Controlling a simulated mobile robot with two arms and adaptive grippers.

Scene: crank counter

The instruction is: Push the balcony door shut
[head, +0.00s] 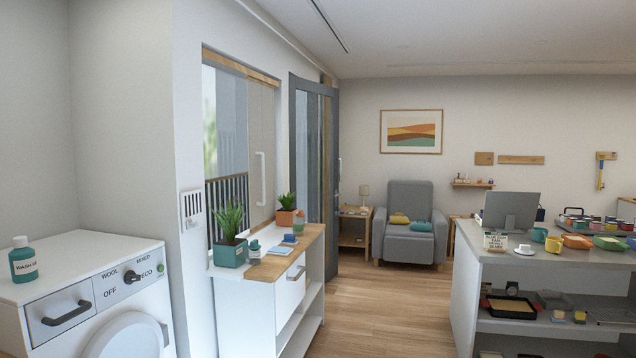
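The balcony door (333,135) is a tall grey-framed glass door in the left wall, beyond the white cabinet. It stands open, swung out from the wall into the room. A slim handle (339,167) shows at its right edge. The cabinet and plants hide part of its lower left. Nearer along the same wall is a glazed opening (228,140) with a white vertical handle (261,178) and a railing outside. Neither of my grippers shows in the head view.
A white cabinet (290,292) with plants on its wooden top stands before the glazing. A washing machine (100,300) is at the near left, a grey counter (480,240) at the right. Wooden floor (385,310) is clear between them, towards a grey armchair (410,243).

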